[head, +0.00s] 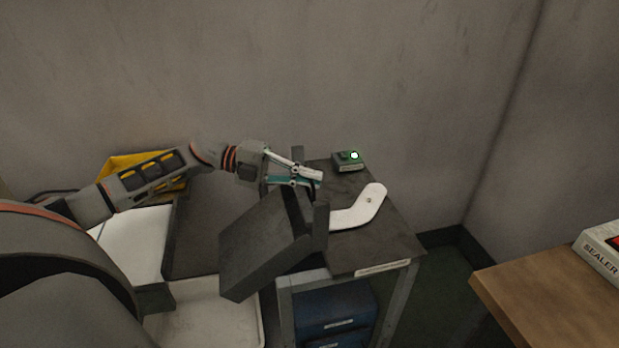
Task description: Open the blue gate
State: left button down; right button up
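My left gripper (312,178) reaches in from the left, over the back of a dark bench top. A narrow teal-blue strip (277,187) shows right at its fingers; I cannot tell whether it is part of the blue gate or of the gripper. The fingers point right and lie close together at the tips. Whether they hold anything cannot be seen. A dark grey tilted block (262,245) stands just below and in front of the gripper and hides part of that area. No other piece shows clearly as a blue gate. My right gripper is not in view.
A white angled foot-shaped board (362,207) lies right of the block. A small green-lit box (348,160) stands behind it. Blue drawers (335,312) sit under the bench. A wooden table (540,300) is right.

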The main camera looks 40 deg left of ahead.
pick_arm(q)
notch_tip(320, 180, up, 6)
jog(key=shift+p, duration=1.2)
jog(key=shift+r, duration=0.25)
jog(key=shift+f, duration=0.25)
jog(key=c, duration=2.5)
grip_release()
jog(key=shift+a, duration=0.1)
jog(key=v, duration=1.1)
jog(key=shift+s+a, duration=0.15)
jog(key=shift+a, duration=0.25)
